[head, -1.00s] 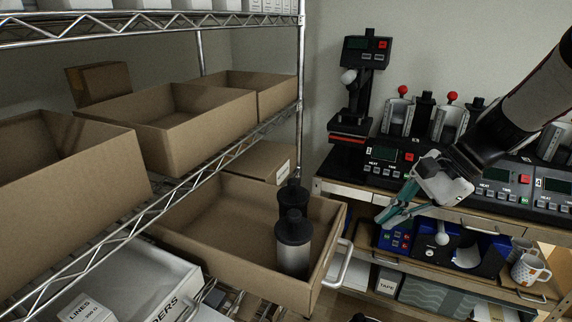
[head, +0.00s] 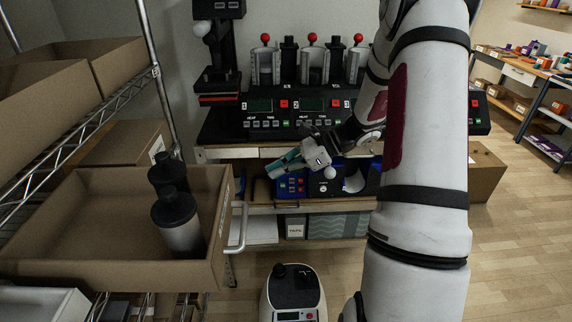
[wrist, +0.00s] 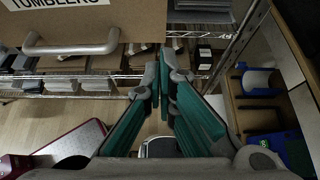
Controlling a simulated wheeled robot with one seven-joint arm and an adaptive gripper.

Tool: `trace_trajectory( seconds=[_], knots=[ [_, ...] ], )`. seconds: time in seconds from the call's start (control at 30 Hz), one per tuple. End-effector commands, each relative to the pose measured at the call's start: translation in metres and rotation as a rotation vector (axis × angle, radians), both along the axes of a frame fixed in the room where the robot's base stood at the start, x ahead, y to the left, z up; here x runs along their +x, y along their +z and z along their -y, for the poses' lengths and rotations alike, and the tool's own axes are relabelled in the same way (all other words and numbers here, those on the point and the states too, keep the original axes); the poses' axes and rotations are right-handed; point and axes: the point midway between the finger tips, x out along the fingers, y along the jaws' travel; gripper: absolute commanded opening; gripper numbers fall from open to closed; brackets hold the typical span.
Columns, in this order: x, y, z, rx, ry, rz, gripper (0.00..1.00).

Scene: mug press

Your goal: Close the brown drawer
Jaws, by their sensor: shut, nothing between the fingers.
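The brown drawer (head: 110,262) stands pulled out from the wire shelf at the left of the head view, with dark-capped tumblers (head: 178,222) inside. Its grey bar handle (head: 239,228) is on the right-hand end. In the wrist view the drawer front (wrist: 110,18) fills the upper left, with a partly cut-off "TUMBLERS" label and the handle (wrist: 72,46). My gripper (head: 285,164) has teal fingers, to the right of the handle and above it in the head view. In the wrist view the fingers (wrist: 160,82) are shut and empty, to the right of the handle and apart from it.
A bench with a black machine row (head: 290,118) stands behind my gripper. A blue tray (head: 291,186) is on the shelf below. Open brown boxes (head: 45,100) sit on the wire shelf above the drawer. Wooden floor (head: 340,268) shows right of the drawer.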

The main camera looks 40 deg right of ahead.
Motion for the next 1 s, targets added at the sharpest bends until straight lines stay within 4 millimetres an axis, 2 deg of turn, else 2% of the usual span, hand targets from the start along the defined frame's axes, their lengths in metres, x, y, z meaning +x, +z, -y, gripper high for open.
trace_trajectory(
  seconds=[0.23, 0.5, 1.0],
  knots=[
    [0.022, -0.024, -0.037, 0.002, 0.003, -0.001, 0.00],
    [0.041, -0.023, -0.063, -0.001, 0.002, 0.002, 0.00],
    [0.046, -0.024, -0.068, -0.002, 0.001, 0.001, 0.00]
  ],
)
